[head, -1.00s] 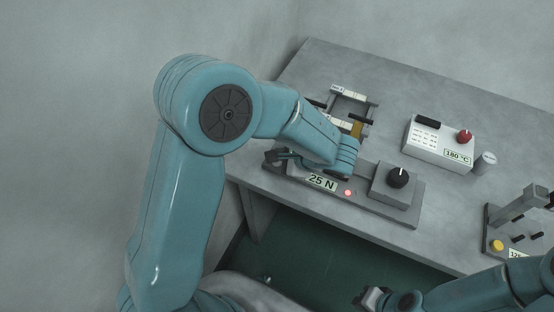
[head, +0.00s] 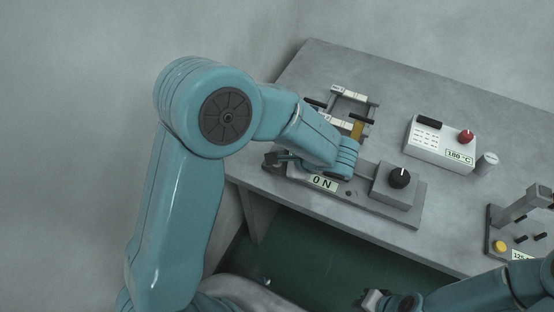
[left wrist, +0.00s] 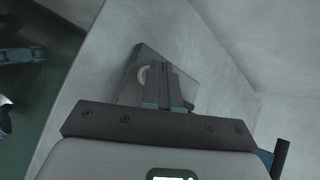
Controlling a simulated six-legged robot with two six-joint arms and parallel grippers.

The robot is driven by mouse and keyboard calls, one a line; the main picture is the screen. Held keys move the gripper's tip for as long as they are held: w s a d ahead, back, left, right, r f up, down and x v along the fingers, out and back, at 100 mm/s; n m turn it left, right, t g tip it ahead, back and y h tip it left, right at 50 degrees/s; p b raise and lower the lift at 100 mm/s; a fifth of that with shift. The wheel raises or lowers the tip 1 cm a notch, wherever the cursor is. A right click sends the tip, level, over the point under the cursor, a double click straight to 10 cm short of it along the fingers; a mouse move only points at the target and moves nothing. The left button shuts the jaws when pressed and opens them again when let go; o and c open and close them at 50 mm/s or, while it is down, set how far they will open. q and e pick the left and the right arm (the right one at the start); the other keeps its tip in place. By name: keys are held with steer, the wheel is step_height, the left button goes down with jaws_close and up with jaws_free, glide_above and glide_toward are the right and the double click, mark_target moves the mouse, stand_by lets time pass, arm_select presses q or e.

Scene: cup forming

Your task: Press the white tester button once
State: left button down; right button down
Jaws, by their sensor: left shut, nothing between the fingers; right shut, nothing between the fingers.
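The tester (head: 338,197) is a long grey base at the table's front edge. Its label (head: 323,183) reads 0 N, and the small lamp (head: 348,193) beside it is dark. My left arm reaches over its left part and hides much of it, with the left fingers, in the head view. In the left wrist view my left gripper (left wrist: 172,70) is shut and empty over a grey block (left wrist: 152,59). A pale rounded piece (left wrist: 143,77), perhaps the white button, shows beside the fingers, partly hidden; I cannot tell contact. My right gripper (head: 373,299) is shut and empty, low in front of the table.
A grey box with a black knob (head: 398,178) stands on the tester's right part. Behind are a frame with dark handles (head: 352,97) and a white 180 °C box (head: 438,145) with a red knob. A stand with a yellow button (head: 499,246) is at right.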

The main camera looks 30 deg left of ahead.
mark_target(280, 164)
stand_by(0.5)
arm_select(q)
steer(key=shift+r+p, duration=0.5)
steer(key=shift+r, duration=0.35)
steer(key=shift+r+p, duration=1.65)
steer(key=shift+r, duration=0.9)
steer(key=shift+f, duration=0.1)
steer(key=shift+d, duration=0.1)
